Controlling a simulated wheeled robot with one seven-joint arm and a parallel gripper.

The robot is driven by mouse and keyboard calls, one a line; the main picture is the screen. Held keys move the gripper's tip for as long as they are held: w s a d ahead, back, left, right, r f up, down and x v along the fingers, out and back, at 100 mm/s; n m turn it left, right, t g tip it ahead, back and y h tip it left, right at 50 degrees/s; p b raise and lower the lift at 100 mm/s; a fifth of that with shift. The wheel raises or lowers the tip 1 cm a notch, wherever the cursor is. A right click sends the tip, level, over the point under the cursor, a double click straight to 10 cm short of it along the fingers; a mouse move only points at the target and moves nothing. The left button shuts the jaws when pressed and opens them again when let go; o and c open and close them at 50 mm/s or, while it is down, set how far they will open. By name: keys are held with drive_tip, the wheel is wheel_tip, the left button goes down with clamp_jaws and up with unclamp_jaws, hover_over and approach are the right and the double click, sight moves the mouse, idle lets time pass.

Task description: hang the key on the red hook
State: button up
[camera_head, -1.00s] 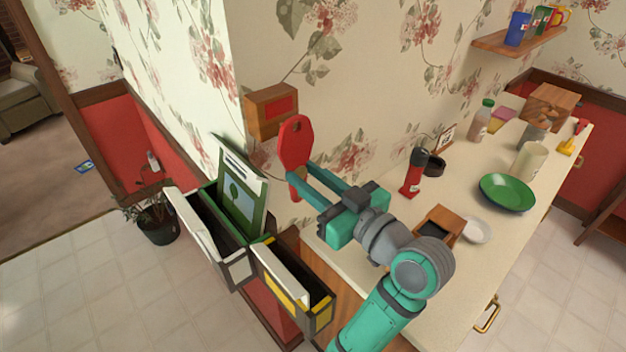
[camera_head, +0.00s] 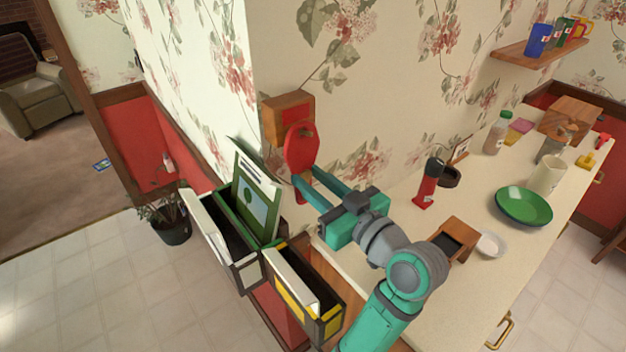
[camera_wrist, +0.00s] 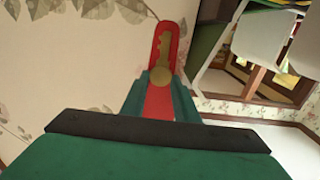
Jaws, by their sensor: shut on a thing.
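My gripper (camera_head: 304,182) is shut on a flat red piece (camera_head: 301,148) with a rounded upper end, standing upright in the fingers. In the wrist view, the gripper (camera_wrist: 160,88) holds this red piece (camera_wrist: 157,100), and a gold key shape (camera_wrist: 162,50) shows against it. A wooden block with a red face (camera_head: 288,105) is fixed to the wall near the corner. The red piece overlaps the block's lower right part in the head view. I cannot tell whether they touch. No separate hook shape shows on the block.
A shelf (camera_head: 540,55) with mugs is at upper right.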

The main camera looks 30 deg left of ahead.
idle(0.3)
drive_tip(key=o, duration=1.1)
drive_tip(key=shift+d, duration=0.15)
drive_tip(key=v, duration=1)
drive_tip(key=shift+d, duration=0.25)
drive_tip(key=shift+s, duration=0.1)
